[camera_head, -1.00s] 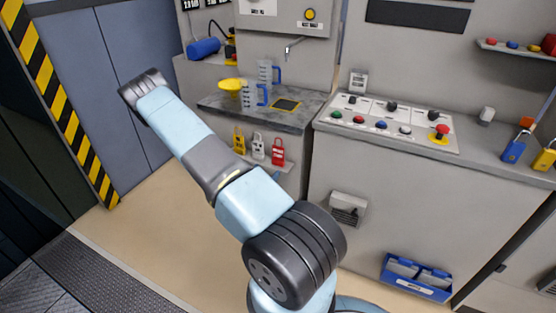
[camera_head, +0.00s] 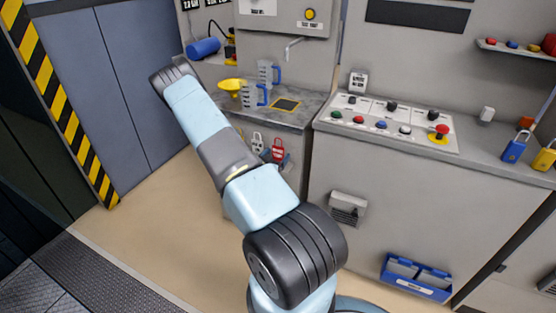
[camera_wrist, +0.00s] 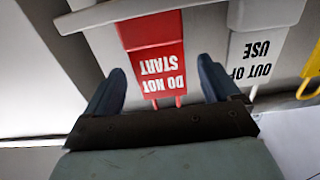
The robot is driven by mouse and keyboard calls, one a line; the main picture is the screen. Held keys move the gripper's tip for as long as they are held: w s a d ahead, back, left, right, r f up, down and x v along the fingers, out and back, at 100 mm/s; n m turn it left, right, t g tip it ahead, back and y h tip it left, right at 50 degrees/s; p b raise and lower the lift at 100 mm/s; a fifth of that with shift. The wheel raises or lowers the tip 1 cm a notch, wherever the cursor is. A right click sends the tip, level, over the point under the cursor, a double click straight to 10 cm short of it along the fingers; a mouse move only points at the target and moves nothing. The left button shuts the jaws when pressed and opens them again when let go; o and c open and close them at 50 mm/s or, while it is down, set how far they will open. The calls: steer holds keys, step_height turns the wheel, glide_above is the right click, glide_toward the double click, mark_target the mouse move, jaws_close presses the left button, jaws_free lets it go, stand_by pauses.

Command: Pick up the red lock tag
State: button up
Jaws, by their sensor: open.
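The red lock tag (camera_wrist: 158,62) reads "DO NOT START", upside down in the wrist view. In the head view, the red tag (camera_head: 278,153) hangs at the small ledge below the grey counter. My gripper (camera_wrist: 160,86) is open, with one dark blue finger on each side of the red tag's lower part in the wrist view. A gap shows between each finger and the tag; how far the tag reaches between them in depth I cannot tell. In the head view my arm hides most of the gripper.
The white "OUT OF USE" tag (camera_wrist: 255,52) hangs close to the right finger, with part of a yellow tag (camera_wrist: 312,70) beyond it. A pale rail (camera_wrist: 95,16) crosses above the tags. The counter (camera_head: 225,102) with jugs and a yellow funnel (camera_head: 231,85) is above.

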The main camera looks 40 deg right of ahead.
steer(key=shift+w+d, duration=0.1)
steer(key=shift+d, duration=0.1)
steer(key=c, duration=1.1)
steer(key=shift+r, duration=0.1)
steer(key=shift+c, duration=0.2)
steer(key=shift+r, duration=0.3)
step_height(320, 180, up, 2)
steer(key=shift+r, duration=0.1)
steer(key=s+a+r, duration=0.2)
steer(key=s+r, duration=0.8)
steer(key=s, duration=0.4)
steer(key=shift+a, duration=0.15)
